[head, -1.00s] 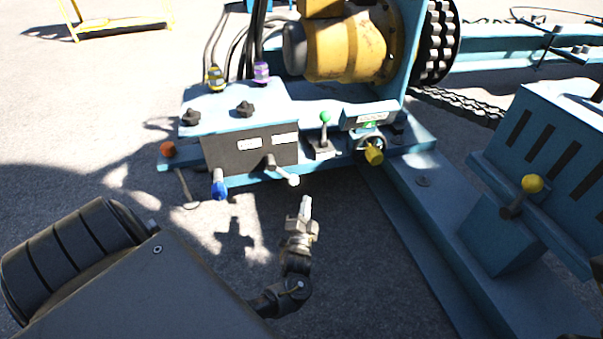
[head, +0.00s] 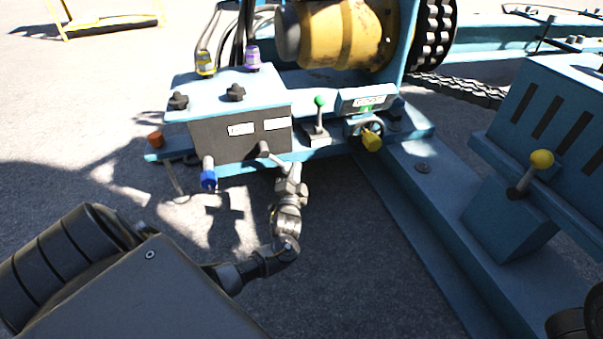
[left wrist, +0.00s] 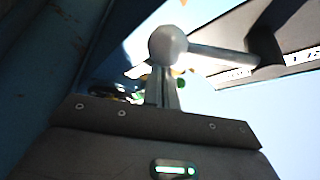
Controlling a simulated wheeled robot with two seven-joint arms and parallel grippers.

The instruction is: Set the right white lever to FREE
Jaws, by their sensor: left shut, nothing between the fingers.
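The white lever (head: 269,153) sticks out from the front of the dark panel on the blue control box. Its ball knob is largely hidden behind my left gripper in the head view. In the left wrist view the white ball knob (left wrist: 168,44) and its rod (left wrist: 222,57) show large, just beyond the fingertips. My left gripper (head: 289,177) is shut and empty, with its tips at or very near the knob. It also shows in the left wrist view (left wrist: 164,90). Whether it touches the knob I cannot tell. The label (head: 275,124) above the lever is unreadable. My right gripper is out of view.
A blue-tipped lever (head: 208,177) hangs to the left on the same panel. A green-knobbed lever (head: 319,114) and a yellow-handled valve (head: 370,139) stand to the right. A yellow-knobbed lever (head: 540,161) is farther right. The ground in front is open.

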